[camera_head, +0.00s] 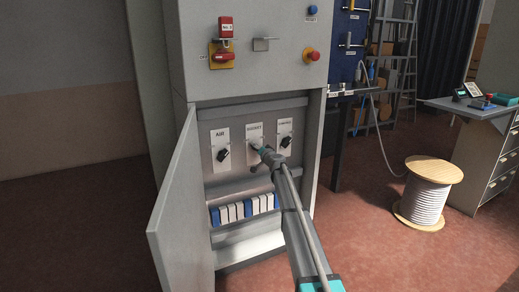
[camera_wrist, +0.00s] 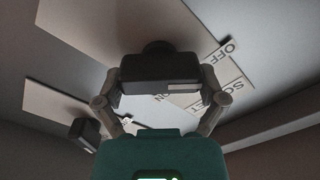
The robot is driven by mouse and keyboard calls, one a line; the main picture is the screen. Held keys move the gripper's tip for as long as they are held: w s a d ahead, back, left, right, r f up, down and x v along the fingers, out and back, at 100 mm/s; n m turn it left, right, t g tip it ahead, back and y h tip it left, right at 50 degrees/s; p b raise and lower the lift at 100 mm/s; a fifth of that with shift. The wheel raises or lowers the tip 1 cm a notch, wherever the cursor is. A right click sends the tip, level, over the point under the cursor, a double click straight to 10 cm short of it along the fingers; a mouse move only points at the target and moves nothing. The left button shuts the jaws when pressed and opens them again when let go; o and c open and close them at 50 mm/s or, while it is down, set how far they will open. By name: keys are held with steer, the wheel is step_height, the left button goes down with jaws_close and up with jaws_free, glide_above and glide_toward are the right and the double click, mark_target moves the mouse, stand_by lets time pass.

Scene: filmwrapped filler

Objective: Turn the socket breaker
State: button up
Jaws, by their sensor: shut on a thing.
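The socket breaker (camera_head: 254,131) is the middle of three white plates with black knobs inside the open cabinet. My gripper (camera_head: 260,149) reaches in from the lower right and covers most of its knob. In the wrist view, the black knob (camera_wrist: 158,66) sits between the two fingers of my gripper (camera_wrist: 160,92), which are shut on its sides. A SOCKET label (camera_wrist: 228,82) and an OFF label (camera_wrist: 225,49) show beside it, and an ON mark is partly covered by the knob.
The air breaker (camera_head: 222,150) is on the left and another breaker (camera_head: 286,137) is close on the right. The cabinet door (camera_head: 178,205) stands open on the left. Blue and white modules (camera_head: 236,211) sit below. A cable spool (camera_head: 427,190) stands on the floor at right.

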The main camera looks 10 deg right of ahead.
steer(key=shift+d, duration=0.2)
steer(key=shift+m, duration=0.4)
steer(key=m, duration=0.2)
steer(key=shift+w+f+m, duration=0.1)
steer(key=shift+m, duration=0.2)
steer(key=m, duration=0.4)
steer(key=shift+f, duration=0.1)
steer(key=m, duration=0.5)
steer(key=shift+f+m+b, duration=0.15)
steer(key=shift+m+b, duration=0.15)
steer(key=shift+m, duration=0.1)
steer(key=m, duration=0.4)
steer(key=shift+a+f+m, duration=0.1)
steer(key=shift+m, duration=0.3)
